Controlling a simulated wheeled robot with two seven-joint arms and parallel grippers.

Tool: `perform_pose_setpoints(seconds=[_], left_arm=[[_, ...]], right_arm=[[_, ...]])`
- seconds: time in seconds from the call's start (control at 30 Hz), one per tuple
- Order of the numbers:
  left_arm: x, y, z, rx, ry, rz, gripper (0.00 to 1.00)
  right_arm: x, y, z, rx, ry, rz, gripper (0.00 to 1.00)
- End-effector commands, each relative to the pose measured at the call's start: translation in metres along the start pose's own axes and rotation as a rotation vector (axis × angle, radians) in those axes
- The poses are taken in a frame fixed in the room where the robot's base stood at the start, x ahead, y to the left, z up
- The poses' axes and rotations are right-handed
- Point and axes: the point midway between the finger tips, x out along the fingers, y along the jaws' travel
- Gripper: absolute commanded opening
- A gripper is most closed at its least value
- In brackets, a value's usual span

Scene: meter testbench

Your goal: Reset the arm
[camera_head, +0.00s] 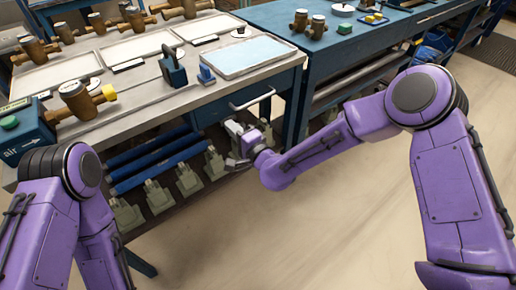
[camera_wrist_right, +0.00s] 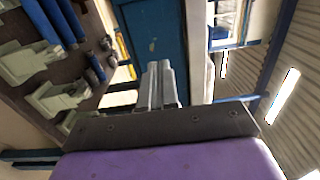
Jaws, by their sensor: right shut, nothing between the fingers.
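My right arm (camera_head: 325,150) is purple and bends from the right side toward the bench. Its grey gripper (camera_head: 238,140) is in front of the bench's front side, below the tabletop and close to the drawer handle. In the right wrist view the two fingers of the right gripper (camera_wrist_right: 157,85) are together with nothing between them. My left arm (camera_head: 85,215) hangs at the lower left, and its gripper is out of the picture.
The bench top (camera_head: 135,100) carries brass meters (camera_head: 78,100), a light blue panel (camera_head: 243,56) and a blue device (camera_head: 172,67). Blue cylinders (camera_head: 155,160) and grey-green clamps (camera_head: 160,195) sit below. A second blue bench (camera_head: 365,40) stands behind. The floor (camera_head: 330,225) in front is clear.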

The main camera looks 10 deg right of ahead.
Motion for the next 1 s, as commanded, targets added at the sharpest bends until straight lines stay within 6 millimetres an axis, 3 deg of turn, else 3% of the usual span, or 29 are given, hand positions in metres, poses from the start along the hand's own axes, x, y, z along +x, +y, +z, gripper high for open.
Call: perform_pose_setpoints(seconds=[0.1, 0.3, 0.53, 0.63, 0.67, 0.77, 0.87, 0.9, 0.97, 1.0], left_arm=[[0.007, 0.001, 0.003, 0.0, 0.0, 0.0, 0.38], [0.01, 0.001, 0.004, -0.001, 0.001, 0.0, 0.38], [0.01, 0.001, 0.004, -0.001, 0.001, 0.0, 0.38], [0.01, 0.001, 0.004, -0.001, 0.001, 0.0, 0.38], [0.01, 0.001, 0.004, -0.001, 0.001, 0.0, 0.38], [0.008, 0.001, 0.003, -0.001, 0.001, 0.0, 0.38], [0.003, 0.0, 0.001, -0.001, 0.001, 0.0, 0.38], [0.002, 0.0, 0.0, -0.001, 0.001, 0.0, 0.38], [-0.001, 0.0, -0.001, -0.001, 0.001, 0.0, 0.38], [-0.003, 0.0, -0.002, -0.001, 0.001, 0.0, 0.38]], right_arm=[[-0.034, 0.003, -0.005, 0.0, 0.009, 0.003, 0.0], [-0.067, 0.003, -0.007, 0.0, 0.015, 0.005, 0.0], [-0.072, 0.003, -0.006, -0.004, 0.012, 0.005, 0.0], [-0.073, 0.008, -0.006, -0.088, 0.019, 0.034, 0.0], [-0.078, 0.02, -0.01, -0.14, 0.038, 0.085, 0.0], [-0.117, 0.081, -0.026, -0.302, 0.08, 0.333, 0.0], [-0.18, 0.148, -0.038, -0.43, 0.081, 0.618, 0.0], [-0.209, 0.17, -0.043, -0.475, 0.074, 0.73, 0.0], [-0.256, 0.199, -0.05, -0.534, 0.057, 0.895, 0.0], [-0.289, 0.214, -0.054, -0.568, 0.043, 1.003, 0.0]])
